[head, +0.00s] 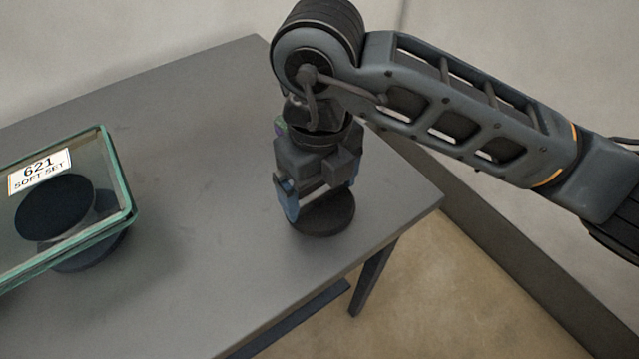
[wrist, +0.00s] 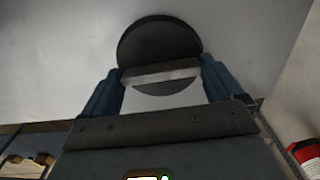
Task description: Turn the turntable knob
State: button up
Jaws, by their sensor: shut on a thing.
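A round black turntable (head: 325,218) sits on the grey table near its right front corner. It also shows in the wrist view as a dark disc (wrist: 160,36). A pale grey bar (wrist: 161,77), which looks like the knob, crosses over the disc between my fingers. My gripper (head: 311,200) points down at the turntable, with its blue fingers at either end of the bar. In the wrist view my gripper (wrist: 160,85) is shut on this knob. The finger contact surfaces are partly hidden, and the knob's lower part is hidden by my gripper.
The grey table (head: 190,130) is clear between the box and my gripper. The table's right edge is close to the turntable. A wall runs behind.

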aim_at(319, 192)
jog(key=shift+f, duration=0.1)
jog(key=n+b, duration=0.2)
jog(key=b, duration=0.1)
jog(key=n+b, duration=0.3)
jog(key=b, duration=0.1)
jog(key=shift+w+f, duration=0.1)
jog(key=shift+f, duration=0.1)
jog(key=n+b, duration=0.3)
jog(key=b, duration=0.1)
jog(key=shift+r, duration=0.1)
jog(key=shift+r+n+b, duration=0.15)
jog(key=shift+n+b, duration=0.9)
jog(key=shift+n, duration=0.25)
jog(key=shift+r, duration=0.1)
jog(key=o, duration=0.7)
jog(key=shift+r, duration=3.9)
